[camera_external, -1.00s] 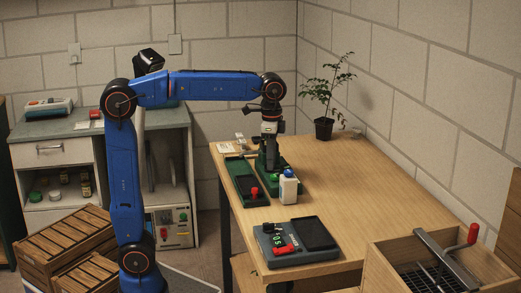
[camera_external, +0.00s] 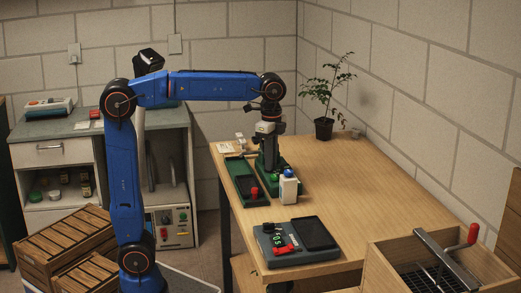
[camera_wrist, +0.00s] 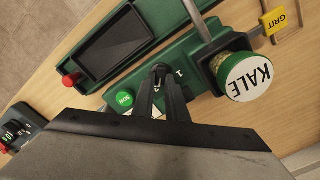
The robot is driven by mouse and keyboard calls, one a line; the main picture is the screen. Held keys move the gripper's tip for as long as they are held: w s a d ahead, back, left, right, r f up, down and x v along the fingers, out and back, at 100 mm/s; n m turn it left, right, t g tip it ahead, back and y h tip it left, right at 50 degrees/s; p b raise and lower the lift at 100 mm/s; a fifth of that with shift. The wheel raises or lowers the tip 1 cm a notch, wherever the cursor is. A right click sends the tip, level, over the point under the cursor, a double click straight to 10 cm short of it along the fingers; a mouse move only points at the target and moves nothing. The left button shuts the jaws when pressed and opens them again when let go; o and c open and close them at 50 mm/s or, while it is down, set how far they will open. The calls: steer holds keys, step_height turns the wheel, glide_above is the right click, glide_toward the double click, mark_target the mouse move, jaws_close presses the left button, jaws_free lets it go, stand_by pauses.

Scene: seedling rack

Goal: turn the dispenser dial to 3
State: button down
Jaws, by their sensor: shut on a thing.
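The green dispenser (camera_external: 284,163) stands near the left side of the wooden table. In the wrist view its green body (camera_wrist: 171,14) carries a dial (camera_wrist: 160,69), mostly hidden between my fingertips, with a printed "1" beside it. My gripper (camera_wrist: 161,76) points down and is shut on the dial. In the external view my gripper (camera_external: 268,160) is over the dispenser, and its fingertips are hard to make out. A round green button (camera_wrist: 125,98) sits beside my fingers. Which number the dial points at cannot be read.
A jar marked KALE (camera_wrist: 249,79) sits close to my fingers. A dark tray (camera_wrist: 115,40) and red knob (camera_wrist: 71,80) lie across from it. A yellow GRIT tag (camera_wrist: 275,21) is near the jar. A grey scale (camera_external: 282,257) stands at the table front.

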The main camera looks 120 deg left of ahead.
steer(key=c, duration=1.8)
jaws_free()
steer(key=shift+o, duration=0.2)
step_height(320, 180, up, 17)
steer(key=shift+r, duration=0.2)
